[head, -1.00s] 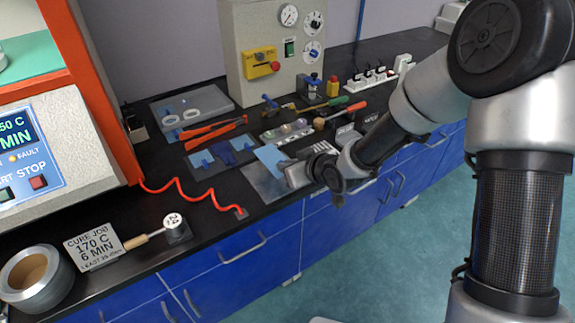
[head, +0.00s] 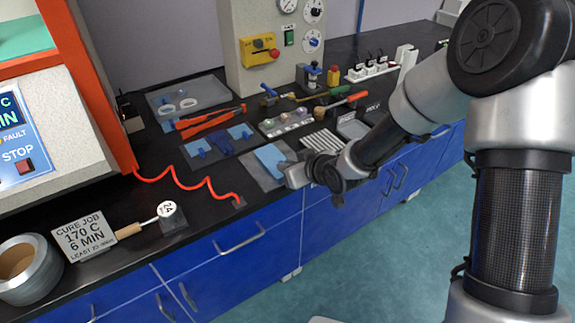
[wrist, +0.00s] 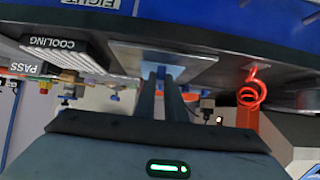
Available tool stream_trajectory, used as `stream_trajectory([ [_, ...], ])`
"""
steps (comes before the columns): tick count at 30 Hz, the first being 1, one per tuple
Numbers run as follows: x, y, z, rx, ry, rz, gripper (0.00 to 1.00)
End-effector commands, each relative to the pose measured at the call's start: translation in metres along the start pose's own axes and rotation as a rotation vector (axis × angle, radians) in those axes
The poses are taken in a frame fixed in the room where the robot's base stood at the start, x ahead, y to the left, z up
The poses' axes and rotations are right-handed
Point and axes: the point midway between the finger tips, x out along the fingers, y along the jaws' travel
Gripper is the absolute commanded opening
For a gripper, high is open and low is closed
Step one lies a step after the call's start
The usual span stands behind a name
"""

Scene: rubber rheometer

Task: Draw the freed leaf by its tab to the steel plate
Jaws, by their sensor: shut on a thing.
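The light blue leaf (head: 271,159) lies flat over the steel plate (head: 250,172), near the bench's front edge. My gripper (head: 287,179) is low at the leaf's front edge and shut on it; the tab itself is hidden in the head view. In the wrist view, a small bit of blue leaf (wrist: 161,72) shows at the tips of my fingers (wrist: 166,88), in front of the grey plate (wrist: 192,66). Whether the leaf touches the plate all over cannot be told.
A mat (head: 195,163) with blue pieces lies behind the plate. A ribbed cooling rack (head: 322,140) stands to the right. A red coiled cord (head: 190,190) runs to the left. A cure sign (head: 84,237) and a round-headed tool (head: 167,210) are at front left.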

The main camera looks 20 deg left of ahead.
Motion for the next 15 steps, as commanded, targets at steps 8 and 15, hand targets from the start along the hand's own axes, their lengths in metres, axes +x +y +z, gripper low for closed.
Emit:
stream_trajectory([
  [8,0.0046,0.0001,0.0062,0.000,0.000,0.000,0.00],
  [15,0.0044,0.0001,0.0059,0.000,0.000,0.000,0.15],
])
